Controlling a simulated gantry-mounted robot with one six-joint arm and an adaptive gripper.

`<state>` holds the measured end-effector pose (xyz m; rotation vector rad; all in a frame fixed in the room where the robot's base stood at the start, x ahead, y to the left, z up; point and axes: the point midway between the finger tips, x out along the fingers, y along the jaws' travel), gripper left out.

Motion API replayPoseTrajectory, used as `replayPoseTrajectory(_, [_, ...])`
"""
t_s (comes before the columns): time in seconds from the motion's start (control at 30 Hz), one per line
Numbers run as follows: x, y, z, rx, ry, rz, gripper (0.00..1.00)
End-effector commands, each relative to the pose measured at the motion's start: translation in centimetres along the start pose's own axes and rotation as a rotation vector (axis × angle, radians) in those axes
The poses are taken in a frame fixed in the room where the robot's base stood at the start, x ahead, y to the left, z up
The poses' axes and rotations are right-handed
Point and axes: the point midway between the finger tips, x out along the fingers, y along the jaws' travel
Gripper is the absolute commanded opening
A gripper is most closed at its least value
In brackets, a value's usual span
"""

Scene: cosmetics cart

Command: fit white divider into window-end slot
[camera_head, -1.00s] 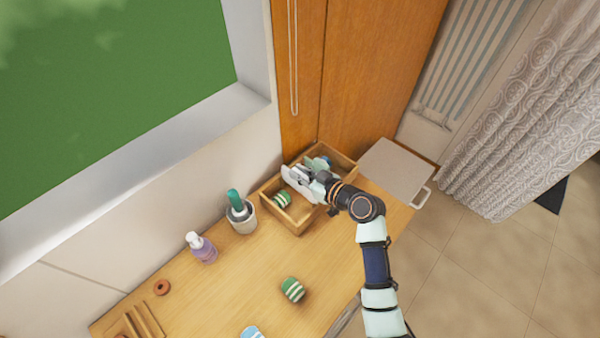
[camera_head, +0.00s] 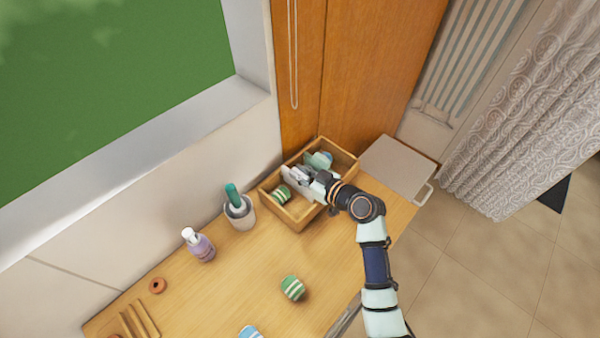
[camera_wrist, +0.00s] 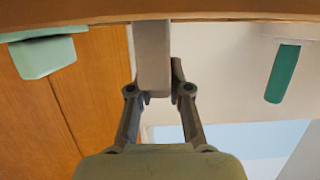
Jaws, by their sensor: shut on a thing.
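The white divider (camera_head: 290,184) is held upright by my gripper (camera_head: 308,177), across the wooden organizer (camera_head: 297,221) near its middle. In the wrist view, my fingers (camera_wrist: 156,90) are closed on the pale divider (camera_wrist: 153,50), whose upper end passes behind the wooden rim (camera_wrist: 220,16). A pale green divider (camera_head: 319,160) stands in the organizer beyond it; it also shows in the wrist view (camera_wrist: 48,55). The slots and the divider's lower edge are hidden, so I cannot tell whether it is seated.
A green striped jar (camera_head: 281,193) lies in the organizer's near part. A grey cup with a teal-handled item (camera_head: 240,213) and a purple bottle (camera_head: 201,247) stand left of it. Another striped jar (camera_head: 292,288) is on the open tabletop. A pale board (camera_head: 398,165) lies right.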

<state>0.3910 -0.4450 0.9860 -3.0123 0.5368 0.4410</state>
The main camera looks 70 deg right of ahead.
Motion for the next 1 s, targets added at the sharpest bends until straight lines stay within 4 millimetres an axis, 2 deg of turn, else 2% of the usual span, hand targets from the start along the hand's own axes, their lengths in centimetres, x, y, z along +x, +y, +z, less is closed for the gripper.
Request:
replayPoseTrajectory(0.73, [0.6, 0.0, 1.9, 0.0, 0.0, 0.0, 0.0])
replayPoseTrajectory(0.77, [0.6, 0.0, 1.9, 0.0, 0.001, 0.0, 0.19])
replayPoseTrajectory(0.8, [0.5, 0.0, 1.8, 0.0, 0.001, 0.0, 0.26])
replayPoseTrajectory(0.93, [0.5, 0.0, 1.8, 0.0, 0.0, 0.0, 0.47])
replayPoseTrajectory(1.0, [0.5, 0.0, 1.8, 0.0, 0.0, 0.0, 0.47])
